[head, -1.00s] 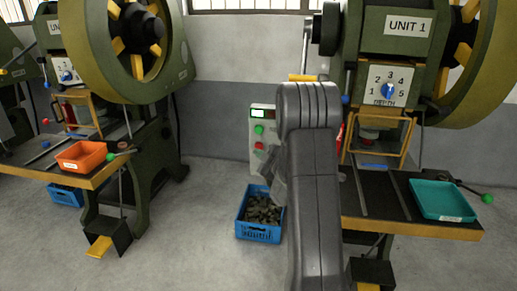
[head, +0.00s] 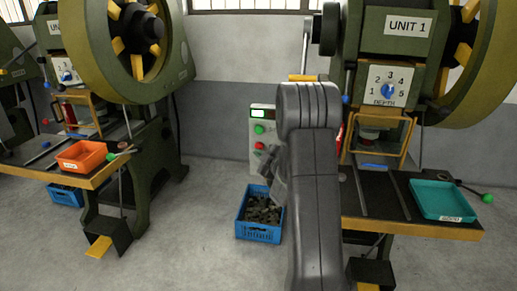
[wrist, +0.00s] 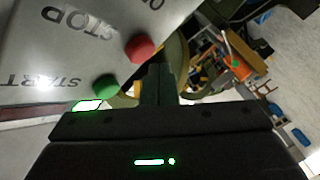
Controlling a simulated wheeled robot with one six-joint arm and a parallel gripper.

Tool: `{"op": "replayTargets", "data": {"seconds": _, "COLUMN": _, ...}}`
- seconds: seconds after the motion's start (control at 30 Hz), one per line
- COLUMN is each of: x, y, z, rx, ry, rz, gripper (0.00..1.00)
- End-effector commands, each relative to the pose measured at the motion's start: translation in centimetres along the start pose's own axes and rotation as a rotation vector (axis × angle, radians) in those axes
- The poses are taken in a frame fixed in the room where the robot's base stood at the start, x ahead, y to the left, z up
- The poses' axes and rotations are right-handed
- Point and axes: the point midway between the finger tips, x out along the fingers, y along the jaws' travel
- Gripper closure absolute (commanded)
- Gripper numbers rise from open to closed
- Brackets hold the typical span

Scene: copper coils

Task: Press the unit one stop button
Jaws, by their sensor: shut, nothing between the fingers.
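The red stop button (wrist: 140,47) sits on a pale control panel (wrist: 60,40), by the word STOP, in the wrist view. The green start button (wrist: 106,86) is beside it. The head view shows the control box (head: 262,112) on the wall side, left of the press marked UNIT 1 (head: 407,26); its red button (head: 260,146) is below its green one (head: 259,129). My gripper (wrist: 162,70) is shut and empty, its fingertips close to the right of the red button. I cannot tell whether they touch. In the head view my arm hides most of the gripper.
A blue crate (head: 258,234) of dark parts stands on the floor below the control box. The UNIT 1 press has a table with a teal tray (head: 442,200). Another press with an orange tray (head: 82,156) is at left. The floor between the presses is otherwise clear.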

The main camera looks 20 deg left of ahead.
Motion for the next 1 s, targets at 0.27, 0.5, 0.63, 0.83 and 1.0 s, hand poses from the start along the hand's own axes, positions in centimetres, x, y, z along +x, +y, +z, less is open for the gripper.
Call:
{"op": "replayTargets", "data": {"seconds": 0.27, "x": 0.0, "y": 0.0, "z": 0.0, "rx": 0.0, "ry": 0.0, "rz": 0.0, "gripper": 1.0}}
{"op": "replayTargets", "data": {"seconds": 0.5, "x": 0.0, "y": 0.0, "z": 0.0, "rx": 0.0, "ry": 0.0, "rz": 0.0, "gripper": 1.0}}
{"op": "replayTargets", "data": {"seconds": 0.63, "x": 0.08, "y": 0.01, "z": 0.09, "rx": 0.0, "ry": 0.0, "rz": 0.0, "gripper": 1.0}}
{"op": "replayTargets", "data": {"seconds": 0.83, "x": 0.51, "y": 0.29, "z": 0.49, "rx": -0.001, "ry": 0.0, "rz": 0.001, "gripper": 1.0}}
{"op": "replayTargets", "data": {"seconds": 1.0, "x": 0.58, "y": 0.47, "z": 0.43, "rx": 0.0, "ry": 0.0, "rz": 0.001, "gripper": 1.0}}
